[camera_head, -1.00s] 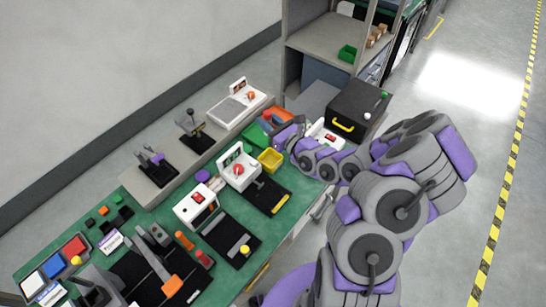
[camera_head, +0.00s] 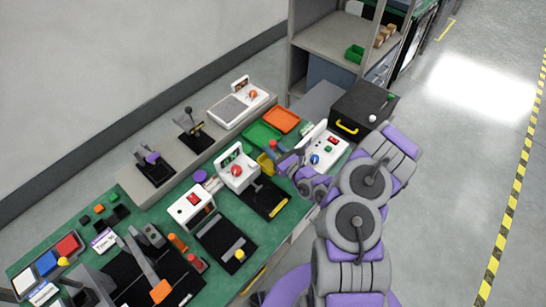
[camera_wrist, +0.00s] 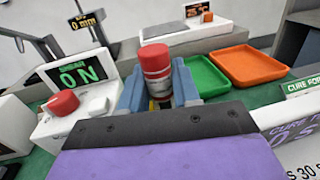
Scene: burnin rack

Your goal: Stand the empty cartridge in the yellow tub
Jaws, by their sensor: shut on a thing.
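In the head view the cartridge (camera_head: 273,145) shows as a small red piece at my gripper (camera_head: 279,154). The yellow tub (camera_head: 264,164) is on the green bench right by the gripper and partly hidden by it. The cartridge appears over or at the tub; I cannot tell whether it touches the bottom. Its lower part is hidden in the wrist view.
A green tray (camera_head: 262,134) and an orange tray (camera_head: 283,119) lie behind the gripper. A white device with a red knob (camera_head: 238,170) stands close at left. A white device with a blue knob (camera_head: 322,150) and a black box (camera_head: 362,108) stand at right.

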